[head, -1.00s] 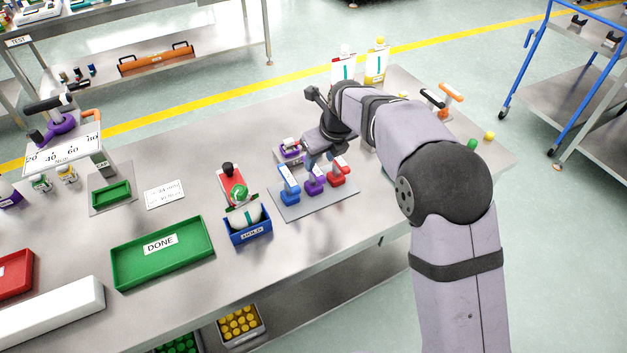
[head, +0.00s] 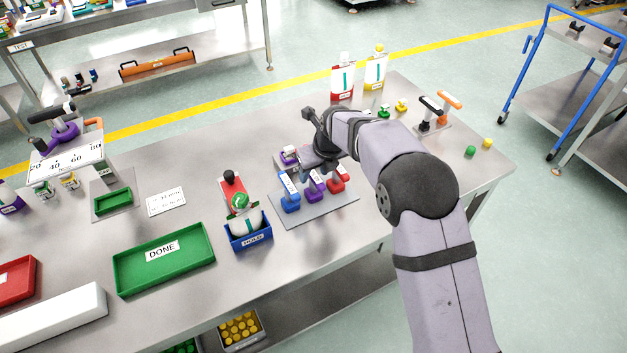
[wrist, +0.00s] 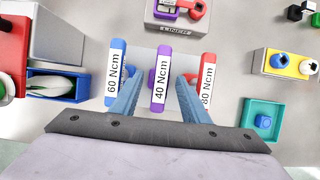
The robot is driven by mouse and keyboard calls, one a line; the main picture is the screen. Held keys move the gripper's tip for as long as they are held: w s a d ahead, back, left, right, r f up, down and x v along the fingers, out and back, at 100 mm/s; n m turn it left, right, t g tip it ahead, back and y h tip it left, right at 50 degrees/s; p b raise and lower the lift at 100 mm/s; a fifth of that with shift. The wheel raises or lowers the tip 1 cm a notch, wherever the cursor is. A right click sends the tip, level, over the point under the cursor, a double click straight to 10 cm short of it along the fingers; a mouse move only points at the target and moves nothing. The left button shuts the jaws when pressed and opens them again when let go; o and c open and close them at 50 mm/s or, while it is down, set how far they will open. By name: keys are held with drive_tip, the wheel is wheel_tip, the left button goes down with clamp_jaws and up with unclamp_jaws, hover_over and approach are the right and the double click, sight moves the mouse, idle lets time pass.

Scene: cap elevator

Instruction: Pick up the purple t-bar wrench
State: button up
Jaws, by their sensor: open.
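The purple t-bar wrench (head: 314,189) stands upright on a grey plate (head: 287,213), between a blue wrench (head: 289,203) and a red wrench (head: 338,180). In the wrist view the purple wrench (wrist: 161,75) has a white label reading "40 Ncm". The blue wrench (wrist: 118,68) reads "60 Ncm" and the red wrench (wrist: 206,70) "80 Ncm". My gripper (wrist: 160,82) is open and empty. In this view its two fingers lie either side of the purple wrench, overlapping its neighbours' inner edges. The fingertips' height above it is unclear. The purple wrench's lower part is hidden in the wrist view.
The neighbouring wrenches leave narrow gaps. A grey block labelled "LINE" something (wrist: 176,28) holds small caps beyond the wrenches. A blue HOLD bin (head: 247,235) stands left of the plate. A green DONE tray (head: 163,258) lies farther left. Bare table lies in front of the plate.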

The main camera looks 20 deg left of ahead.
sight(314, 193)
drive_tip(key=shift+p+x, duration=0.3)
drive_tip(key=shift+x, duration=1.1)
drive_tip(key=shift+d, duration=0.1)
drive_tip(key=shift+c, duration=0.7)
clamp_jaws()
drive_tip(key=shift+r, duration=0.15)
